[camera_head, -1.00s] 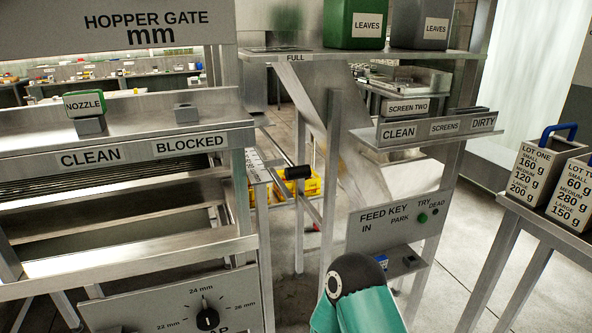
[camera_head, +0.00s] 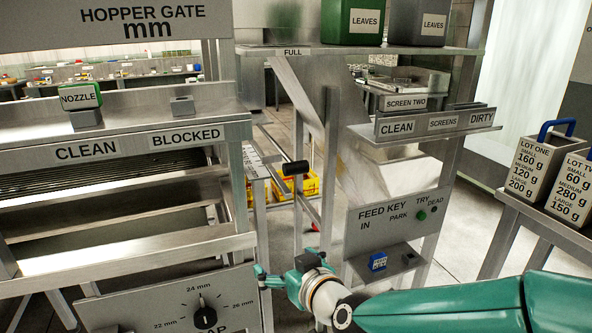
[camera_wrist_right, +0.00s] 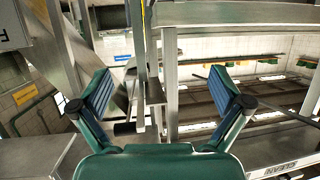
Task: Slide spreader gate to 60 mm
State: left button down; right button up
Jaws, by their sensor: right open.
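A black cylindrical handle (camera_head: 296,167) sits on a thin metal rod in the gap between the slatted machine and the hopper stand. A white scale strip (camera_head: 254,161) with small marks lies just left of it; its numbers are too small to read. I take these to be the spreader gate's handle and scale. My right gripper (camera_head: 284,268) is open and empty, below the handle in the head view and apart from it. In the right wrist view, the open fingers (camera_wrist_right: 162,92) frame the gap, with the dark handle (camera_wrist_right: 128,128) low between them. My left gripper is out of view.
The FEED KEY panel (camera_head: 393,218) with a blue key (camera_head: 377,261) stands close right of my right gripper. The dial panel (camera_head: 170,305) is at lower left. Metal posts bound the narrow gap. Yellow crates (camera_head: 297,186) lie behind it.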

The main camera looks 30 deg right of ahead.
jog(key=s+d+r+m+t+h, duration=0.1)
jog(key=s+d+r+t+h, duration=0.15)
jog(key=r, duration=0.45)
jog(key=s+d+r+t+h, duration=0.1)
jog(key=s+d+r, duration=0.25)
jog(key=r, duration=0.35)
jog(key=b, duration=0.2)
send_near(286, 155)
jog(key=x, duration=0.4)
jog(key=shift+w+d+f, duration=0.1)
jog(key=shift+f, duration=0.05)
jog(key=c, duration=1.6)
jog(key=p+x, duration=0.1)
jog(key=x, duration=0.5)
jog(key=o, duration=1.6)
